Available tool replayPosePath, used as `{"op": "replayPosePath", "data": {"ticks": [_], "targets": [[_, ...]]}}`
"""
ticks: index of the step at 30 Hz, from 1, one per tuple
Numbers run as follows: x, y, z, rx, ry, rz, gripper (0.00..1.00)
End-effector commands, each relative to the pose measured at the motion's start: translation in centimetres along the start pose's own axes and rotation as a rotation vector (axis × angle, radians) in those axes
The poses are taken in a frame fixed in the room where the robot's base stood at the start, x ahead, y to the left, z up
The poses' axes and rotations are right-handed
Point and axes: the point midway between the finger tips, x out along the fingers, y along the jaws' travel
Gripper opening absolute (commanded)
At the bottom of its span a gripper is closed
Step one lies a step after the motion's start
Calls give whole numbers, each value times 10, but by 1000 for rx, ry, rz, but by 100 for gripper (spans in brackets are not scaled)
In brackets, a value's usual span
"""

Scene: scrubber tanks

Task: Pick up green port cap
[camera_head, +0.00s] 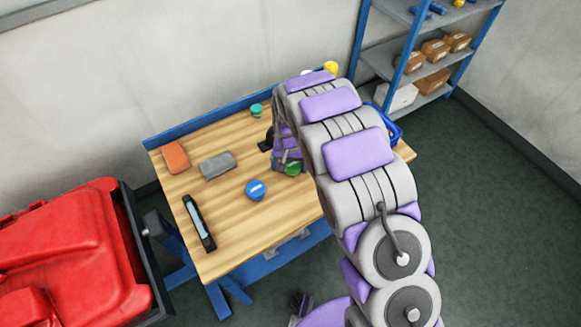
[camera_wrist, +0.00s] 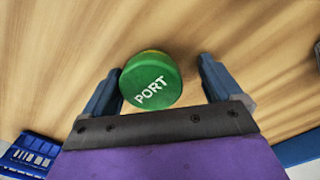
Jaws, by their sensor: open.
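The green port cap (camera_wrist: 150,80) lies on the wooden workbench (camera_wrist: 250,40), with the word PORT readable on its top in the wrist view. My gripper (camera_wrist: 160,88) is open, and the cap sits between its two fingers. The cap is closer to the left finger; a wider gap separates it from the right finger. I cannot tell whether the left finger touches it. In the head view the green cap (camera_head: 293,168) shows beside my purple and grey gripper (camera_head: 288,160), partly hidden by it.
On the bench are a blue cap (camera_head: 255,190), a teal cap (camera_head: 256,110), an orange block (camera_head: 175,157), a grey block (camera_head: 217,165) and a black tool (camera_head: 199,222). A blue basket (camera_wrist: 33,150) stands behind my arm. A red machine (camera_head: 75,255) is at the left, a shelf (camera_head: 425,75) at the right.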

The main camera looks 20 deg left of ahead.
Motion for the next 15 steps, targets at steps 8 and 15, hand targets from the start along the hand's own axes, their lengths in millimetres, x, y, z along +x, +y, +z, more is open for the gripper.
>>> {"op": "replayPosePath", "data": {"ticks": [8,15], "targets": [[-1,6,1,1,2,-6,87],[0,1,0,1,2,-2,64]]}}
